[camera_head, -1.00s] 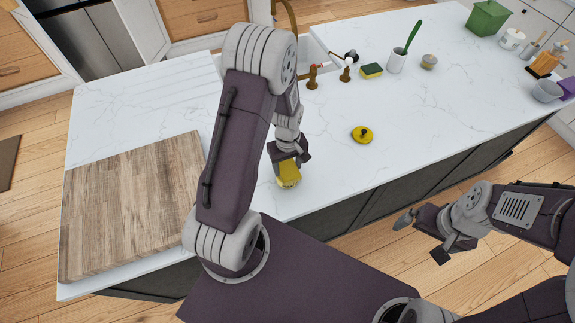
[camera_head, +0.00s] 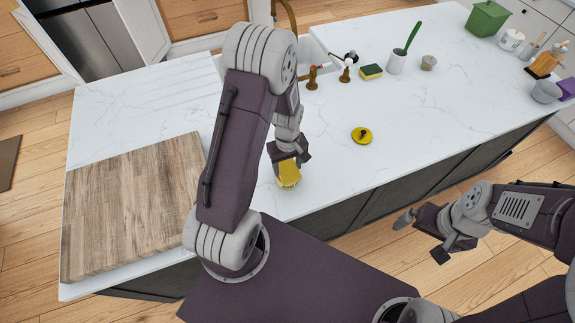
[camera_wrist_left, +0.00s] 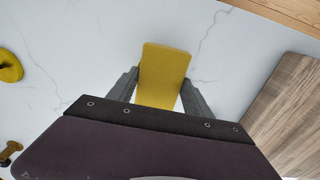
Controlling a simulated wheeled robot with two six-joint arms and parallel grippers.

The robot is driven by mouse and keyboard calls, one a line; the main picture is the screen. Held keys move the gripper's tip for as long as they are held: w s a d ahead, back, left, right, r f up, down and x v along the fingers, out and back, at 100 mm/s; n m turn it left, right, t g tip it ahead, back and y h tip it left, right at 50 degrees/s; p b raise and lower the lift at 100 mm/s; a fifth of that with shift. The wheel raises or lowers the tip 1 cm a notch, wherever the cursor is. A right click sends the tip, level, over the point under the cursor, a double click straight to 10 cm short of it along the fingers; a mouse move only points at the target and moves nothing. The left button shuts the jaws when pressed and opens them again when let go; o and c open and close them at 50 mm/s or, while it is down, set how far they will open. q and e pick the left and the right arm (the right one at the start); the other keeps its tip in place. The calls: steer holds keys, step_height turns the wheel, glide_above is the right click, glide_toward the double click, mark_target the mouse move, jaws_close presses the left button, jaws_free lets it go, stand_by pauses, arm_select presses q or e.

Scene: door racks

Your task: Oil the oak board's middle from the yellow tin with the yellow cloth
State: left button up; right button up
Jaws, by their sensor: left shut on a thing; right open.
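The oak board (camera_head: 130,205) lies flat on the left end of the white counter; its edge also shows in the left wrist view (camera_wrist_left: 300,110). My left gripper (camera_head: 288,158) is shut on the yellow cloth (camera_wrist_left: 165,65), right of the board near the counter's front edge. My right gripper (camera_head: 424,236) is open and empty, off the counter's front.
A sink with brass taps (camera_head: 312,78) is behind my left arm. A sponge (camera_head: 371,71), a white cup with a green brush (camera_head: 397,62) and a green box (camera_head: 487,18) stand at the back right. The counter around the lid is clear.

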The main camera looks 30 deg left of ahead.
mark_target(287, 168)
arm_select(q)
steer(key=shift+r+p, duration=2.55)
steer(key=shift+r, duration=0.65)
steer(key=shift+f, duration=0.1)
